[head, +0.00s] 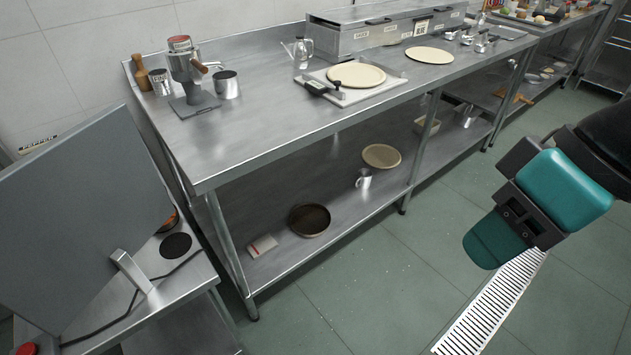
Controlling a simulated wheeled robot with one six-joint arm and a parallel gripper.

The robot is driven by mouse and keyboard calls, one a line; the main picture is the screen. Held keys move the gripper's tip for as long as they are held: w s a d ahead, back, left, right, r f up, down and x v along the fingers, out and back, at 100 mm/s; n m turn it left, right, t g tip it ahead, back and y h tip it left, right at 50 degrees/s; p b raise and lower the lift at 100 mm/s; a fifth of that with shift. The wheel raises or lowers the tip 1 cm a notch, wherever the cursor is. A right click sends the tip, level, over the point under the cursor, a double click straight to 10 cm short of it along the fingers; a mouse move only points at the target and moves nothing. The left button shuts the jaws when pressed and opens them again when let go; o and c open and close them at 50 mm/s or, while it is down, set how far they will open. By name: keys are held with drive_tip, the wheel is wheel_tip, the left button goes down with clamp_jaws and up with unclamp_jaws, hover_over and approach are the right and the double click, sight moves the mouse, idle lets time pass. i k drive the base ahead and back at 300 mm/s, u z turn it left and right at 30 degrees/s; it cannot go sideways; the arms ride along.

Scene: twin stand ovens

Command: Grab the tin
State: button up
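A dark round shallow tin (309,220) lies on the lower shelf of the steel table, near its left end. Its open side faces up and its inside is dark brown. My gripper (497,238), at the teal and black end of my arm, is at the right of the head view, over the floor in front of the table. It is well apart from the tin. I cannot make out its fingertips or anything held.
The tabletop (260,130) overhangs the shelf. Table legs (226,240) stand at the front.

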sight(306, 220)
drive_tip(key=i, duration=1.35)
drive_tip(key=z, duration=1.6)
drive_tip(key=i, duration=0.9)
drive_tip(key=u, duration=4.1)
